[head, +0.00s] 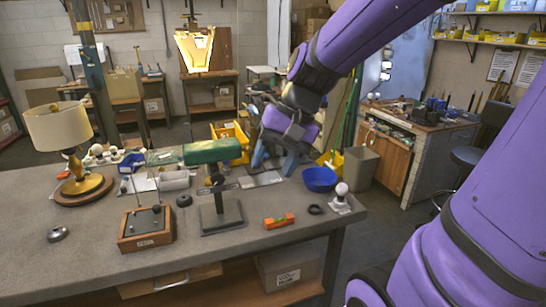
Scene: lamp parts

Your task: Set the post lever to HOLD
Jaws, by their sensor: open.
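A dark post (218,199) stands upright on a flat black base (226,221) near the front of the grey bench. A dark round knob (217,179) and a small label plate (228,187) sit partway up it. The lettering is too small to read, and I cannot tell the lever's setting. A green lamp shade (213,151) is at the top of the post. My gripper (274,162) has blue fingers spread apart, pointing down with nothing visible between them. It is to the right of the green shade and apart from the post.
A cream-shaded lamp (60,128) stands at the bench's left. A wooden box with thin rods (145,228) is left of the post. An orange level (279,221), a black ring (315,209), a bulb holder (340,200) and a blue bowl (319,179) are to the right.

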